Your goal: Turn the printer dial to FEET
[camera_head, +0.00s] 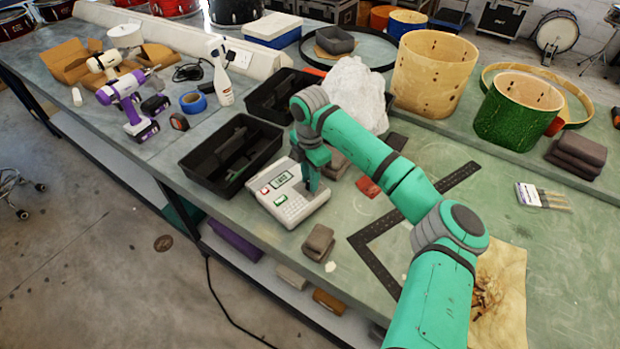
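The printer (289,208) is a small pale grey-white device lying near the bench's front edge, beside a black tray. The dial cannot be made out; the gripper covers part of the printer's top. The fingers are too small and dark to show whether they are open or shut.
Black trays (212,181) stand left of and behind the printer. A dark metal square (373,262), a brown block (318,243) and a red pad (368,187) lie to its right. A white crumpled bag (352,92) and drum shells (437,72) stand farther back.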

